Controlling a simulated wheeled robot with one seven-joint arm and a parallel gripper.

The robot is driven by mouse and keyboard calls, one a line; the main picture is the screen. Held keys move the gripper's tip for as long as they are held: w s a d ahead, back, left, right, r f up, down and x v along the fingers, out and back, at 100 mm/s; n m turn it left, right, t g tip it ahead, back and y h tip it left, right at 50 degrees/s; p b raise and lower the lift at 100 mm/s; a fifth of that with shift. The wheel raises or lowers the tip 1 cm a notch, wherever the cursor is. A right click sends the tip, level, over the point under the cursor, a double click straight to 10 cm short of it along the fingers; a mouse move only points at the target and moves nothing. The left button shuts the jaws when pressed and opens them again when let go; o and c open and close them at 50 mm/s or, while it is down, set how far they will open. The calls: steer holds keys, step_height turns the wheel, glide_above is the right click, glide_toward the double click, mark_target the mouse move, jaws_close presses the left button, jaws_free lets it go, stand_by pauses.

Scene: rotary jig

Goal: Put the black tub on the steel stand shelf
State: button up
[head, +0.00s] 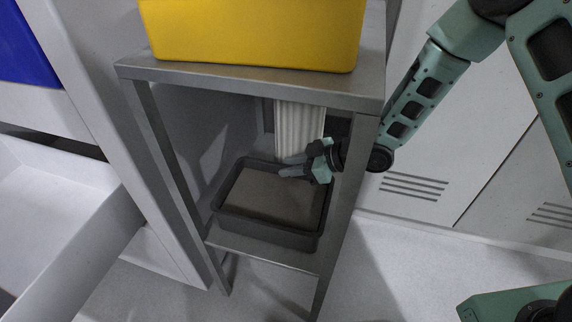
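The black tub (270,232) is a shallow dark tray with a grey-brown inside. It sits inside the steel stand (250,82), at its lower shelf (262,254). The tub looks roughly level and seems to rest on the shelf. Its front edge is close to the shelf's front edge. My gripper (294,168) reaches in from the right side of the stand. Its fingers are over the tub's back right part, near the rim. I cannot tell whether they touch the tub or how far apart they are.
A yellow bin (255,35) stands on the stand's top. The stand's right front leg (347,205) is close to my arm. A white ribbed object (298,128) is behind the tub. White open drawers (70,205) are at the left, and grey lockers (440,170) at the right.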

steer(key=p+v, duration=0.3)
steer(key=v, duration=0.7)
steer(key=shift+p, duration=0.35)
